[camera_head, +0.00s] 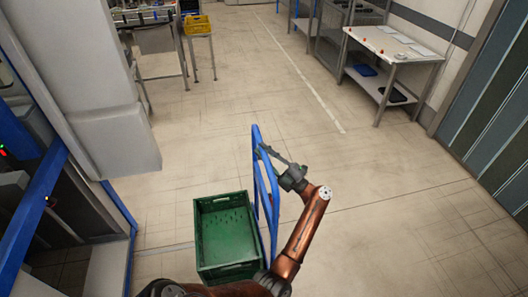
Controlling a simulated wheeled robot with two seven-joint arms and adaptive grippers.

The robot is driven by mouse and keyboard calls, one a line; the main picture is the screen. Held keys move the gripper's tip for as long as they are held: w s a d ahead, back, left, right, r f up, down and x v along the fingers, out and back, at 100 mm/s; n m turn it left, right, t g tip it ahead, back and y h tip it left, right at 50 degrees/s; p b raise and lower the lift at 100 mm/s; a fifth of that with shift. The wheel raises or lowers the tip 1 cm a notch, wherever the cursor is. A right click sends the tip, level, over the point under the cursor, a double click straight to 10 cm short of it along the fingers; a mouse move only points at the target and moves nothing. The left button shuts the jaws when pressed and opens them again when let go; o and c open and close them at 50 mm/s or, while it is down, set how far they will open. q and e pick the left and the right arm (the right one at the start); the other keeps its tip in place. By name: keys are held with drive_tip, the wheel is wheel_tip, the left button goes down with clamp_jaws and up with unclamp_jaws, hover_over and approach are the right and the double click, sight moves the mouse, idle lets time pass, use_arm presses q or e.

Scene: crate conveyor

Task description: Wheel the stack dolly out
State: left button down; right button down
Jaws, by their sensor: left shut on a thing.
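The stack dolly shows mainly as its blue upright handle frame (256,139), standing along the right side of a green crate (197,232). The crate is open and its inside looks empty. The dolly's deck and wheels are hidden, and I cannot tell whether other crates are below this one. My left gripper (264,151) is shut on the upper part of the blue handle frame. Its orange arm bends in from the bottom, to the right of the crate. My right gripper is not in view.
A white machine column and a blue frame (118,207) stand close on the left. A workbench (407,47) is at the upper right, near a grey-green panelled wall. A yellow crate (197,25) sits on a stand at the back. The middle floor is clear, with a white line.

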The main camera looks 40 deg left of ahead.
use_arm(q)
drive_tip(key=c, duration=1.8)
unclamp_jaws()
drive_tip(key=shift+a, duration=0.1)
drive_tip(key=shift+o, duration=0.2)
drive_tip(key=v, duration=1.2)
